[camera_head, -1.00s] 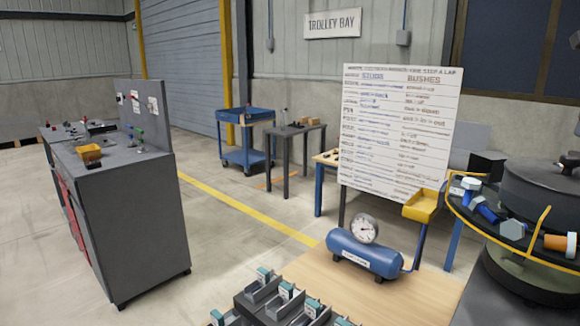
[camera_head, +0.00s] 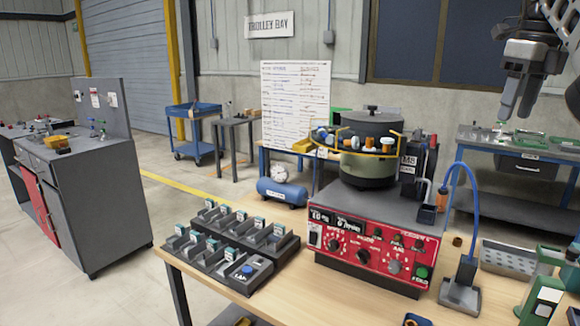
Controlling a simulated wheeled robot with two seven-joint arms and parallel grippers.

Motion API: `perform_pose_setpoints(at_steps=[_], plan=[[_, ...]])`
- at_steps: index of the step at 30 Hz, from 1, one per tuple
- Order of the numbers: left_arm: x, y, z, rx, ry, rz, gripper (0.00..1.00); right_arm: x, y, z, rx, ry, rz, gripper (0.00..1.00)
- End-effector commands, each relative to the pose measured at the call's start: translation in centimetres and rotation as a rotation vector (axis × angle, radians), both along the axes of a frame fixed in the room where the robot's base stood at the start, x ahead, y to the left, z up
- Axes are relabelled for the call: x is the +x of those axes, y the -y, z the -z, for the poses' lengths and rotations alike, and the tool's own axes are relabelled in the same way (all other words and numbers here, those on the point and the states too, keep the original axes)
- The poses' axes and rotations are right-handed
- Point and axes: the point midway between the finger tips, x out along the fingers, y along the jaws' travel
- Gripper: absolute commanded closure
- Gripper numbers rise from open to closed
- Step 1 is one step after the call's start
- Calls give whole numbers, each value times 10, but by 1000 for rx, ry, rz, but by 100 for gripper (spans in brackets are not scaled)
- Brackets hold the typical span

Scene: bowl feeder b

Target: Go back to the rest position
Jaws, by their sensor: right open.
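My right gripper (camera_head: 518,108) hangs at the upper right of the head view, fingers pointing down. It is open, with nothing seen between its fingers. It appears well above the wooden table, to the right of the bowl feeder (camera_head: 366,172) and apart from it. The feeder has a red control panel (camera_head: 366,248) and a dark lidded bowl with several parts on its rim track. My left gripper is not in view.
A black tray of compartments (camera_head: 232,244) stands left of the feeder. A blue tank with a gauge (camera_head: 283,192) is behind it. A blue-hosed stand (camera_head: 460,290) and a perforated metal tray (camera_head: 508,258) are at right. Bare wooden tabletop (camera_head: 290,285) lies in front.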

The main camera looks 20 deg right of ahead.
Motion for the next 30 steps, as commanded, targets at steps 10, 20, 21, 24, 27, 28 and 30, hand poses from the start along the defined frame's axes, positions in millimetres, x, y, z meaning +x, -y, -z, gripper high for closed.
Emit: perform_pose_setpoints(at_steps=[10, 20, 21, 24, 27, 28, 30], plan=[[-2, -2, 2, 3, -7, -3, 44, 74, -48, 57, 5, 40, -151, 48], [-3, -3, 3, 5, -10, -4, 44, 152, -150, 162, 133, 111, -345, 48], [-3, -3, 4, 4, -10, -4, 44, 162, -171, 182, 171, 126, -371, 48], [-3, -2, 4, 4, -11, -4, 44, 177, -229, 231, 288, 160, -423, 48], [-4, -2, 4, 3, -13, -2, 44, 180, -290, 278, 435, 191, -446, 48], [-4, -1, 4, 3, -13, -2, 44, 179, -309, 292, 485, 198, -446, 48], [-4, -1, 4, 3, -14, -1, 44, 173, -354, 321, 612, 212, -433, 48]])
